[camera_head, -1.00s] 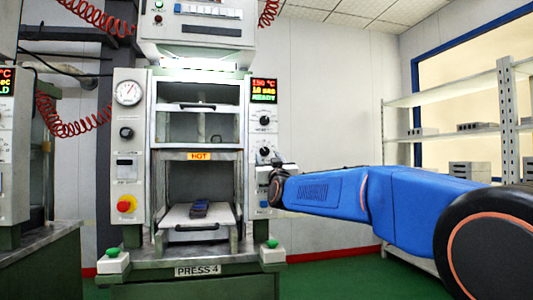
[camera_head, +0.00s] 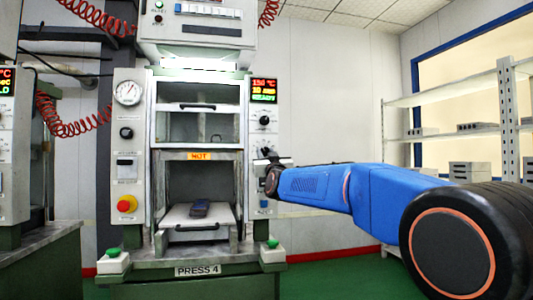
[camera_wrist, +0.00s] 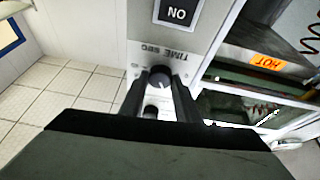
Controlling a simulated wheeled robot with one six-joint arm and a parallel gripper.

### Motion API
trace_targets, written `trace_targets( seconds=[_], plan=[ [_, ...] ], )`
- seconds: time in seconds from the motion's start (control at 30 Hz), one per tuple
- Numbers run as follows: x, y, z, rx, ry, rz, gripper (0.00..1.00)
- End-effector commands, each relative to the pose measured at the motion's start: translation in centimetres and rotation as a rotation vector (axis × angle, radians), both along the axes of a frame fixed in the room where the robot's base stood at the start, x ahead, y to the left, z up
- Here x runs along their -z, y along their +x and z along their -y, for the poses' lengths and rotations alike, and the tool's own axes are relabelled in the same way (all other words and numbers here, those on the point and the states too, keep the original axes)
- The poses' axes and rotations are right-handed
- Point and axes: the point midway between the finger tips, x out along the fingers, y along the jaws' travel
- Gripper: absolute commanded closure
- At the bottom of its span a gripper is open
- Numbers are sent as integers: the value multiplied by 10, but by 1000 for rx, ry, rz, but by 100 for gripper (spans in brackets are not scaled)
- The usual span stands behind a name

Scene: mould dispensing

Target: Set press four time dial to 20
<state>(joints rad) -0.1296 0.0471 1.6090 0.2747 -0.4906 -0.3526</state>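The press four time dial (camera_wrist: 160,77) is a dark round knob under an upside-down "TIME SEC" label in the wrist view. My gripper (camera_wrist: 160,84) has one finger on each side of the dial and looks shut on it. In the head view my gripper (camera_head: 268,165) is at the right control panel (camera_head: 264,130) of the press and hides the dial. The display (camera_head: 264,91) above shows red, yellow and green lines; the yellow time line appears to read 20, though it is small and blurred.
Another dark knob (camera_wrist: 151,111) shows between my fingers. An orange HOT sign (camera_head: 199,156) marks the press opening, where a dark piece (camera_head: 200,209) lies on the pale platen. Green buttons (camera_head: 273,245) stand at the front. Shelves (camera_head: 463,135) are at the right.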

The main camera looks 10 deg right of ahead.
Motion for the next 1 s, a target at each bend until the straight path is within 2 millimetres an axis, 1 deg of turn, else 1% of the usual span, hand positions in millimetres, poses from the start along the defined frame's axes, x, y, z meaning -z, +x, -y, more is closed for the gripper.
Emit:
trace_targets(
  seconds=[0.17, 0.37, 0.57, 1.0],
  plan=[
    [0, 0, 0, -1, 15, 0, 93],
    [0, 0, -2, -1, 89, 1, 93],
    [0, 0, -4, -2, 236, -1, 93],
    [-3, 0, -8, -3, 648, 0, 93]
  ],
)
